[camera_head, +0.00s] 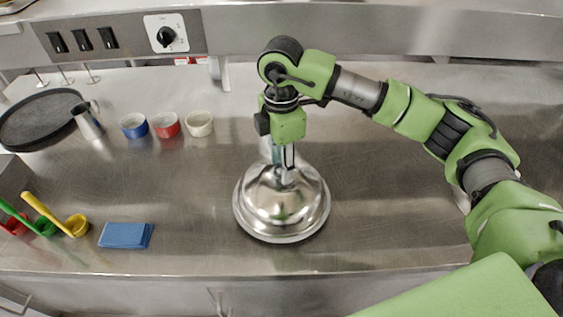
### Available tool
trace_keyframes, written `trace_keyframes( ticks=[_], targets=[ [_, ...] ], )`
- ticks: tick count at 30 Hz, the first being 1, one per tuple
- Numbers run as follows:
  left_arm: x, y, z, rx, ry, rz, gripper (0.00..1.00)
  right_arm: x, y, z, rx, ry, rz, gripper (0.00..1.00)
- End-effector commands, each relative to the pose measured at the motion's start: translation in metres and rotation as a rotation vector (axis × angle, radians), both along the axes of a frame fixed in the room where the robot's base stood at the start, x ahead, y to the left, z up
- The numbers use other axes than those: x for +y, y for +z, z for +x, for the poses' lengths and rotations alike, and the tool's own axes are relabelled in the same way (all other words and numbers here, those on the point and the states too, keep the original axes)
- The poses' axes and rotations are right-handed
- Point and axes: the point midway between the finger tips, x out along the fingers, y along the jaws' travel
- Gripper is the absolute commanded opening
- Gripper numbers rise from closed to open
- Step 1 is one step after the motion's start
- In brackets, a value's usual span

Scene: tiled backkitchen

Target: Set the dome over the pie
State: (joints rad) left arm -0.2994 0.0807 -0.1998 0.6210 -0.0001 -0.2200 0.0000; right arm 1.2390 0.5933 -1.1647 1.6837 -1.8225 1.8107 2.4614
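A shiny metal dome (267,208) sits upright on the counter in the middle of the view, with a wide pale rim or plate edge around its base. No pie shows; whatever is under the dome is hidden. My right gripper (284,172) points straight down over the dome's top, its fingers at the knob. The fingers overlap the knob in this view, and I cannot tell whether they are closed on it or just around it. My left gripper is not in view.
Blue, red and cream ramekins (199,124) stand left behind the dome. A dark round pan (38,119) and a metal pitcher (88,122) are far left. A blue cloth (126,235) and coloured ladles (75,226) lie front left. The counter right of the dome is clear.

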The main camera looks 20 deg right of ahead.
Motion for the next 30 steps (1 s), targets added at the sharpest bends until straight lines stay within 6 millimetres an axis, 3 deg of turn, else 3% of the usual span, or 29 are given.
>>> trace_keyframes(
  ticks=[2,5,16,21,30],
  targets=[
    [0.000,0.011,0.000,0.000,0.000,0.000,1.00,0.000,0.012,0.000,-0.001,0.000,0.000,0.36],
    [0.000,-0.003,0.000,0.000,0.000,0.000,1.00,0.001,0.024,0.002,-0.007,0.001,0.002,0.36],
    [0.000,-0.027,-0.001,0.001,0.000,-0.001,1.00,0.000,0.109,0.001,-0.005,0.000,0.000,0.36],
    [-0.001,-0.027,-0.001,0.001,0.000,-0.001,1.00,0.000,0.124,0.001,-0.002,0.000,-0.001,0.36],
    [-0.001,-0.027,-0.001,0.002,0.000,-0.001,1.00,0.000,0.129,0.001,0.000,0.000,0.000,0.36]
  ],
)
